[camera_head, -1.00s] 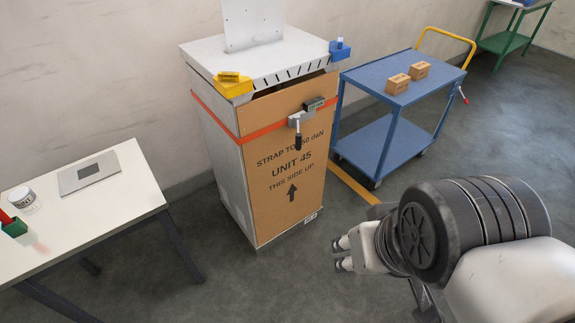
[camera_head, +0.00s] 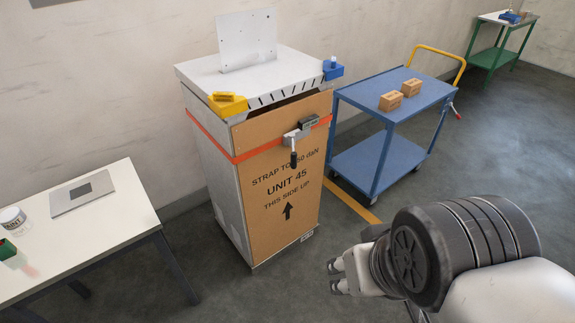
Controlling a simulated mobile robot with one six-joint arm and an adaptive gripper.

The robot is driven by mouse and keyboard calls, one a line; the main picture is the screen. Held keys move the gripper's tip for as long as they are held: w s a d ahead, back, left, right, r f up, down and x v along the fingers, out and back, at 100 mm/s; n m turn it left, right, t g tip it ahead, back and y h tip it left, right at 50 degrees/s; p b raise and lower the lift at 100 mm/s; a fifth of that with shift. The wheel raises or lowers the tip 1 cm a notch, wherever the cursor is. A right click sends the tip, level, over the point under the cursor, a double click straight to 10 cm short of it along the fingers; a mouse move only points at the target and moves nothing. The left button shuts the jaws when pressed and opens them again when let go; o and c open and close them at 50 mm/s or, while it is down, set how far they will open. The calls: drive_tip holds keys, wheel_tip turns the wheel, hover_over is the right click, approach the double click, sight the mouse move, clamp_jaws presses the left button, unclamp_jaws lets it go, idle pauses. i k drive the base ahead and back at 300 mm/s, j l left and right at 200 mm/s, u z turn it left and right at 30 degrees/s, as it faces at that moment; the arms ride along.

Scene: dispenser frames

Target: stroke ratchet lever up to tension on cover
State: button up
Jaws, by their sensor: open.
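A tall unit with a brown cardboard cover (camera_head: 270,211) stands in the middle of the view. An orange strap (camera_head: 262,148) runs around it near the top. A metal ratchet (camera_head: 298,133) sits on the strap at the front, near the right edge, with its dark-handled lever (camera_head: 293,158) hanging down. A small grey box with a dark display (camera_head: 309,121) sits on the strap beside the ratchet. My gripper (camera_head: 334,277) is at the lower right, in front of the unit and well below the lever. It is open and empty, touching nothing.
A blue trolley (camera_head: 372,160) with two small cartons (camera_head: 390,101) stands right of the unit. A white table (camera_head: 122,193) stands at the left. The floor before the unit is clear.

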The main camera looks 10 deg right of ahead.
sight(293, 156)
drive_tip(key=i+z, duration=0.1)
drive_tip(key=i, duration=0.45)
drive_tip(key=i+j+z, duration=0.1)
drive_tip(key=i, duration=0.45)
